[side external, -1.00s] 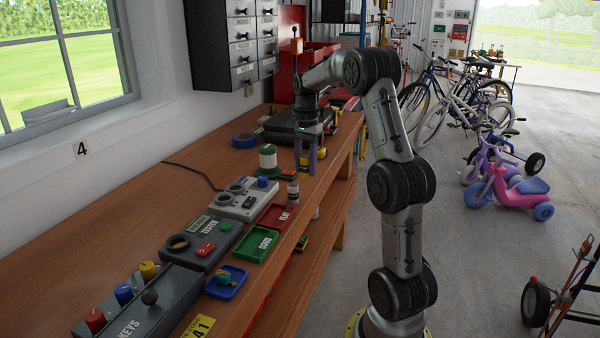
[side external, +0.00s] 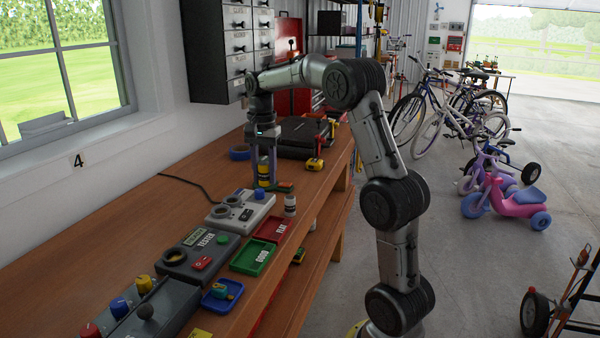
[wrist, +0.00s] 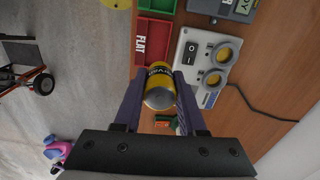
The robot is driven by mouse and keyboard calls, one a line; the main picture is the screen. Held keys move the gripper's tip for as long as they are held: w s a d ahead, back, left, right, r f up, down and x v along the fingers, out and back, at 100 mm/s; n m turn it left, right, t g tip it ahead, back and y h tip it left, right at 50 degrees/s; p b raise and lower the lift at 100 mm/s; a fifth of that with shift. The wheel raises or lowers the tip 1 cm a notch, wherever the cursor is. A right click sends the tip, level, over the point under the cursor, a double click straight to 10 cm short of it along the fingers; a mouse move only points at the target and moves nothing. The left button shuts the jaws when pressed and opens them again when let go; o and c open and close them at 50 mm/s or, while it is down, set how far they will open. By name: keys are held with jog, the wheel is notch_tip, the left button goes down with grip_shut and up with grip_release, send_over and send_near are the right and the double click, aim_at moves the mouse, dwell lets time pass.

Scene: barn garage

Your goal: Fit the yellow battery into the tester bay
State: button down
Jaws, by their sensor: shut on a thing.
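The yellow battery (wrist: 160,93) is held between my gripper's purple fingers in the wrist view. In the side external view my gripper (side external: 265,178) points down beyond the light grey two-hole unit, with the yellow battery (side external: 263,179) partly hidden between its fingers. The dark grey tester (side external: 228,243) lies nearer the camera, with a round bay (side external: 173,256) at its left end. The bay looks empty. Only an edge of the tester (wrist: 240,8) shows at the top of the wrist view. My gripper is well away from the bay.
The light grey unit (side external: 243,221) with two round holes stands between my gripper and the tester.

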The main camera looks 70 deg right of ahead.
jog(key=w+a+f+n, duration=0.1)
jog(key=w+a+n, duration=0.1)
jog(key=w+a, duration=0.2)
jog(key=w+a+f+n, duration=0.2)
jog(key=w+a, duration=0.3)
jog(key=a, duration=0.5)
jog(key=w+a+f+n, duration=0.2)
jog(key=w+a, duration=0.2)
jog(key=a, duration=0.4)
jog(key=shift+w, duration=0.25)
jog(key=shift+f, duration=2.5)
jog(key=shift+f, duration=0.15)
jog(key=shift+r, duration=0.2)
dwell(0.6)
jog(key=shift+r, duration=0.65)
jog(key=shift+f, duration=0.75)
dwell(0.7)
